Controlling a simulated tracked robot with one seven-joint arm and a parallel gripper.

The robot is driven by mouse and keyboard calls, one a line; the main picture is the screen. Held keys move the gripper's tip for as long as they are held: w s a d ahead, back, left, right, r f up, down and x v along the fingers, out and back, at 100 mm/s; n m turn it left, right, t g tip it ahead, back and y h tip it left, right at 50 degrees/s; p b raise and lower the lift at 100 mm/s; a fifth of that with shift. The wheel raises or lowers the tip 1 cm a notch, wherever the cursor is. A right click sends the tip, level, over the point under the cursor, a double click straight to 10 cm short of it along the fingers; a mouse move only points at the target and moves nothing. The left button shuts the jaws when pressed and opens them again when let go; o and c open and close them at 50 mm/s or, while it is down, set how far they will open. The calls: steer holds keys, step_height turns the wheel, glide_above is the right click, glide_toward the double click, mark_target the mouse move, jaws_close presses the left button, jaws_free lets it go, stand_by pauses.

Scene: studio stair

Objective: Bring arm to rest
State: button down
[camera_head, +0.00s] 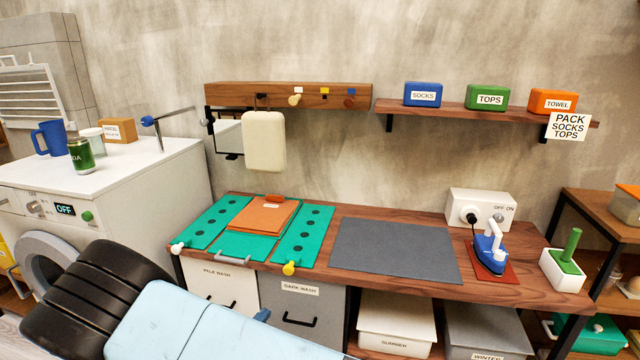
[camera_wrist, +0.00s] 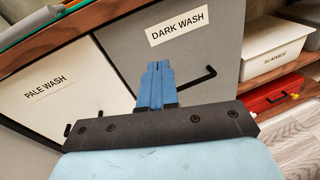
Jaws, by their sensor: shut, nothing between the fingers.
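My gripper (camera_wrist: 156,82) shows in the wrist view with its blue fingers together and nothing between them. It is in front of the pale wash bin (camera_wrist: 45,95) and the dark wash bin (camera_wrist: 180,45), below the wooden bench top. In the head view my light blue arm crosses the bottom left, in front of the bins, and only a small blue part shows past its edge. The fingertips are not clearly visible there. I cannot tell whether the gripper touches a bin.
The wooden bench (camera_head: 390,285) holds a teal folding board (camera_head: 215,222), a grey mat (camera_head: 395,248) and a blue iron (camera_head: 490,250). A white washer (camera_head: 150,180) stands left. A white summer box (camera_head: 397,318) sits under the bench. A shelf (camera_head: 460,110) hangs above.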

steer(key=d+r+m+g, duration=1.3)
steer(key=d+r+m, duration=0.4)
steer(key=d+r, duration=0.95)
steer(key=s+d+r+m+t+y, duration=0.1)
steer(key=s+d+r+m+y, duration=0.2)
steer(key=s+d+r+m, duration=0.3)
steer(key=s+d+r+m+t+y, duration=0.2)
steer(key=s+d+r+m+y, duration=0.2)
steer(key=s+r, duration=0.7)
steer(key=shift+s+d+m, duration=1.3)
steer(key=shift+s+d, duration=0.7)
steer(key=shift+d, duration=0.05)
